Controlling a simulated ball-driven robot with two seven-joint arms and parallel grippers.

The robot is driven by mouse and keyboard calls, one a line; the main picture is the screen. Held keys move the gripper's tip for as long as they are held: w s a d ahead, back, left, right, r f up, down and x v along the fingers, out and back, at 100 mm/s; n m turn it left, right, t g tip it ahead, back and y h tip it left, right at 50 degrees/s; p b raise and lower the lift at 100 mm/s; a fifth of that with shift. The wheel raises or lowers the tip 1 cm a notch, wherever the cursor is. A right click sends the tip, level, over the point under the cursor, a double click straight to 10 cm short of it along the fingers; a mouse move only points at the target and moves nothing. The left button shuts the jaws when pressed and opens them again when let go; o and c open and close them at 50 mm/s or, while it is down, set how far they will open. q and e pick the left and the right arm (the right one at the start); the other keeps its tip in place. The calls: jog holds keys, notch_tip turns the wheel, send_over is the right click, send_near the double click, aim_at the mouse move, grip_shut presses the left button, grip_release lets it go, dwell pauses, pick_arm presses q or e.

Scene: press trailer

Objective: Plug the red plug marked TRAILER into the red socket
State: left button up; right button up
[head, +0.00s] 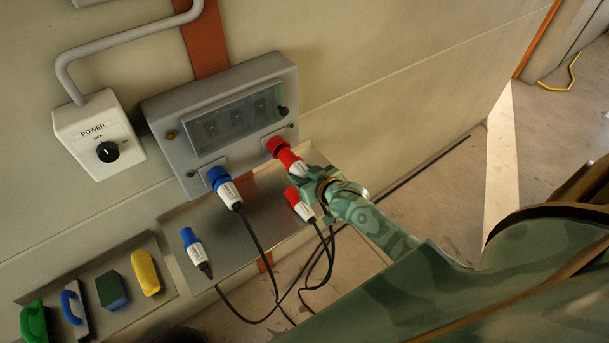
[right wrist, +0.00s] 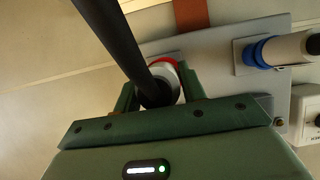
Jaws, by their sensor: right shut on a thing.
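A red plug with a white band (head: 288,157) is in my right gripper (head: 305,178), in front of the red socket (head: 275,145) at the lower right of the grey panel. The plug points at the socket and its front meets it in the head view; I cannot tell how deep it sits. In the right wrist view the fingers (right wrist: 160,92) close on both sides of the plug's pale rear (right wrist: 172,75), and its black cable crosses the picture. A second red plug with a white label (head: 299,203) is just below the gripper. Its label is too small to read. My left gripper is out of view.
A blue plug (head: 226,185) sits at the panel's blue socket. Another blue plug (head: 194,246) lies on the grey shelf (head: 262,232). A POWER switch box (head: 99,136) is at left. Black cables hang below the shelf.

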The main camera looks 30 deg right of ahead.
aim_at(294, 164)
jog(key=shift+w+a+b, duration=0.15)
jog(key=shift+w+b, duration=0.2)
jog(key=shift+w, duration=1)
jog(key=shift+w+a+b, duration=0.1)
jog(key=shift+w+b, duration=0.25)
jog(key=shift+w, duration=0.95)
jog(key=o, duration=1.2)
jog(key=shift+s, duration=0.2)
jog(key=shift+s+r, duration=0.2)
jog(key=shift+s, duration=0.1)
jog(key=p+v, duration=0.1)
jog(key=v, duration=1.4)
jog(key=shift+s+d+r, duration=0.1)
jog(key=shift+s+r, duration=0.05)
